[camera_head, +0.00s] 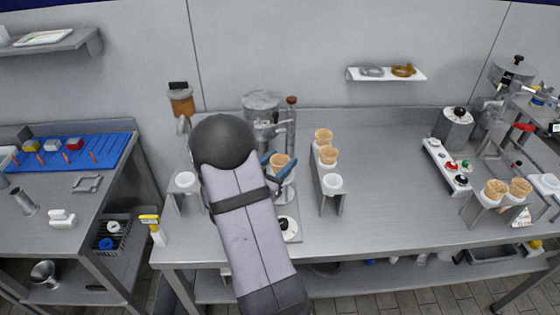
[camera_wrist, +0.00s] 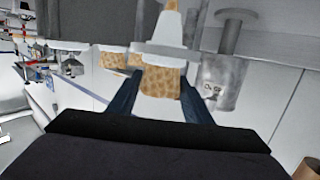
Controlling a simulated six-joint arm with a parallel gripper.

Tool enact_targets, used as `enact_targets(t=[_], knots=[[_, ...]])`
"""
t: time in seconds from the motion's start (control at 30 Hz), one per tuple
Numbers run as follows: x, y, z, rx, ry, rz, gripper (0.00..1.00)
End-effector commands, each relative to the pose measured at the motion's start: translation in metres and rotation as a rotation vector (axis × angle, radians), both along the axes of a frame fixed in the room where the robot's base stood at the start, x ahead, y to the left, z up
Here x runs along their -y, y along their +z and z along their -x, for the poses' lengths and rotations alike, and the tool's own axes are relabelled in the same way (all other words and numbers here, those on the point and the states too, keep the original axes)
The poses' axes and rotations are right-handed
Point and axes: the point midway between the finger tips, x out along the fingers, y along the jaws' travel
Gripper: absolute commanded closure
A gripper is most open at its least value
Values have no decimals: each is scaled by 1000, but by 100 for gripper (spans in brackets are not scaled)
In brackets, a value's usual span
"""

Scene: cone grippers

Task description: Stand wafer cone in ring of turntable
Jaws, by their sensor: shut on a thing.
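The wafer cone (camera_head: 281,160) is a tan cone held between the blue fingers of my gripper (camera_head: 279,166), in front of the grey machine. In the wrist view, which looks upside down, my gripper (camera_wrist: 161,82) is shut on the cone's wide end (camera_wrist: 160,82). The cone looks upright and seems to sit through the ring, but the exact contact is unclear. In the head view my arm and fingers largely hide the ring.
To the right, a stand holds two wafer cones (camera_head: 327,155) and an empty white ring (camera_head: 332,182). A left stand has an empty white ring (camera_head: 185,180). The grey machine (camera_head: 262,108) stands close behind my gripper. The counter between the right stand and the button panel (camera_head: 452,170) is clear.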

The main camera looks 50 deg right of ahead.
Motion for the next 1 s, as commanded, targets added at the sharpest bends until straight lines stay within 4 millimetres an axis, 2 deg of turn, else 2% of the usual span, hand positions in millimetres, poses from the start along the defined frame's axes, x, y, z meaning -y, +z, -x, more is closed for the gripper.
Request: enact_targets(t=[0.1,0.2,0.23,0.63,1.0], knots=[[0,-4,0,0,0,0,64],[0,-3,0,0,0,0,36],[0,-3,0,0,0,0,33],[-5,-3,0,1,1,0,33],[-51,4,9,1,4,1,33]])
